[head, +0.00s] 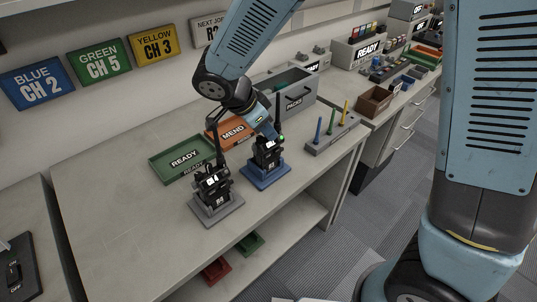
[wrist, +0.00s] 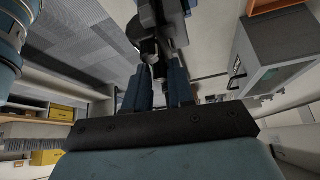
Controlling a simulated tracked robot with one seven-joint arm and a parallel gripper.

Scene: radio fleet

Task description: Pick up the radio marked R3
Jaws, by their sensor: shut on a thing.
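A dark radio (head: 266,153) with a tall antenna and a green light stands upright at the blue stand (head: 271,178). My gripper (head: 271,132) comes down on its upper part and is shut on it. In the wrist view my gripper's blue fingers (wrist: 160,88) close on the dark radio (wrist: 163,22). I cannot tell whether it still touches the stand. A second dark radio (head: 213,186) with an antenna stands in a grey stand (head: 217,210) to the left. Its small markings are too small to read surely, and the held radio's number cannot be read.
A green tray (head: 181,162) marked READY and an orange tray (head: 229,133) marked MEND lie behind the radios. A grey bin (head: 299,97) stands behind my gripper. A pegged block (head: 333,138) is at the right. The bench's left part (head: 110,190) is clear.

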